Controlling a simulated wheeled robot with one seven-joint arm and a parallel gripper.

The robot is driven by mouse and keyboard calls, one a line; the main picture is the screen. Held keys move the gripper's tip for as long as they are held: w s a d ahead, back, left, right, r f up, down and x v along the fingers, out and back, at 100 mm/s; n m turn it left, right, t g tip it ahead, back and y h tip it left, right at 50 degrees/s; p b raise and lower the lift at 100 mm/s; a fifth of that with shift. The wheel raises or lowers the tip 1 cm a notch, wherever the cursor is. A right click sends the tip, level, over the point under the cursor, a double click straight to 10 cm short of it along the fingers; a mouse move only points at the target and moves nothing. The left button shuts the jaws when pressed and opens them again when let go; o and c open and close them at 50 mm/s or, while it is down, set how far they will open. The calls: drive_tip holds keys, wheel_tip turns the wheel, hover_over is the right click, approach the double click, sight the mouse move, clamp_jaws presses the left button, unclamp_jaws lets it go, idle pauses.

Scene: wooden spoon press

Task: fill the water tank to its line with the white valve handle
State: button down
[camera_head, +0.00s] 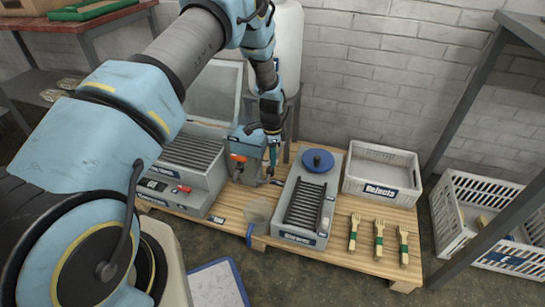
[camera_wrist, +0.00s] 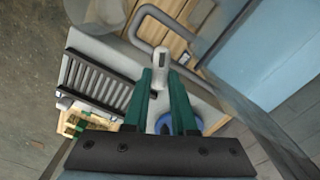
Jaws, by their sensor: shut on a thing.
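The white valve handle (camera_wrist: 160,57) sits between the two green fingers of my gripper (camera_wrist: 160,85) in the wrist view. The fingers are shut on it. In the head view my gripper (camera_head: 271,160) points down beside a blue-grey box (camera_head: 245,142), which may be the water tank. The handle is too small to make out there. A blue-grey body also fills the right of the wrist view (camera_wrist: 275,50). I cannot make out a water level or fill line in either view.
A grey machine with a dark slatted rack (camera_head: 304,207) and blue disc (camera_head: 318,160) stands right of my gripper. A white crate (camera_head: 383,172) and several green-banded wooden forks (camera_head: 378,240) lie farther right. A clear container (camera_head: 257,213) stands in front. A bent metal bar (camera_wrist: 143,14) is near the fingers.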

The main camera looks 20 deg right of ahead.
drive_tip(key=c, duration=0.7)
unclamp_jaws()
drive_tip(key=shift+r, duration=0.15)
wheel_tip(320, 180, up, 10)
drive_tip(key=shift+r+p, duration=0.25)
drive_tip(key=shift+p, duration=0.7)
